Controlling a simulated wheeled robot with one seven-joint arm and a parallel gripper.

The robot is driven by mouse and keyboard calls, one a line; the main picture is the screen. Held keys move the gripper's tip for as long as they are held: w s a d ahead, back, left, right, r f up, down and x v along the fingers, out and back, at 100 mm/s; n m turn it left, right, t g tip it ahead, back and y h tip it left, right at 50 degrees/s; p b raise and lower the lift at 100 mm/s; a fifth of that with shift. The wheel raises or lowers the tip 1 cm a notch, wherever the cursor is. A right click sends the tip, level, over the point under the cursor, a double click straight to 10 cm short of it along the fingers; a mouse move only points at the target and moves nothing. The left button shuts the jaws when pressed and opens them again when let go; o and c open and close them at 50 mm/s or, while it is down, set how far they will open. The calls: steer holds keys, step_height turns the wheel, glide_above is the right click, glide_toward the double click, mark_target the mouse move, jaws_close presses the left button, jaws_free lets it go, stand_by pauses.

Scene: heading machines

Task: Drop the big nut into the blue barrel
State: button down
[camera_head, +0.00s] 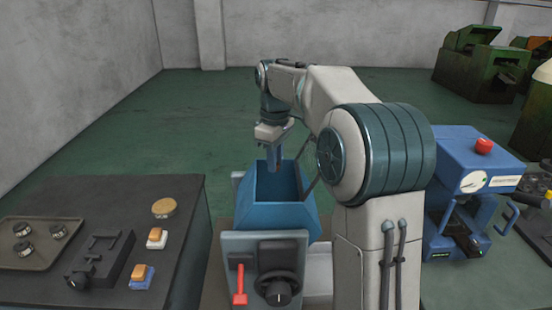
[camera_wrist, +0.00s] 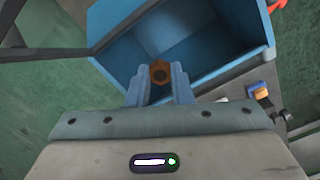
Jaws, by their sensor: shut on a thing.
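The blue barrel (camera_head: 285,215) is an open-topped, box-like blue bin with sloping sides, in the middle of the head view. In the wrist view its open inside (camera_wrist: 205,45) fills the top middle and looks empty where I can see it. My gripper (camera_head: 274,160) points down over the barrel's opening, near its left side. In the wrist view my gripper (camera_wrist: 160,82) is shut on the big nut (camera_wrist: 160,71), a brown-orange hex nut with a dark hole, held between the fingertips over the opening. The nut cannot be made out in the head view.
A panel with a red lever (camera_head: 239,285) and a black handwheel (camera_head: 277,287) stands in front of the barrel. A dark bench at left holds a tray (camera_head: 25,262) of round parts, switches and a brass disc (camera_head: 164,207). A blue machine (camera_head: 465,180) stands at right.

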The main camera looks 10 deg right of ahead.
steer(key=c, duration=1.2)
jaws_free()
step_height(320, 180, up, 14)
steer(key=p, duration=0.1)
steer(key=shift+p, duration=0.4)
steer(key=shift+s+f, duration=0.1)
steer(key=s+f+m+t, duration=0.1)
steer(key=s+f+m, duration=0.4)
steer(key=s+f, duration=0.5)
steer(key=s+f+m+t, duration=0.2)
steer(key=s+f+m, duration=0.2)
steer(key=s+f, duration=0.6)
steer(key=s, duration=0.8)
steer(key=shift+m, duration=0.4)
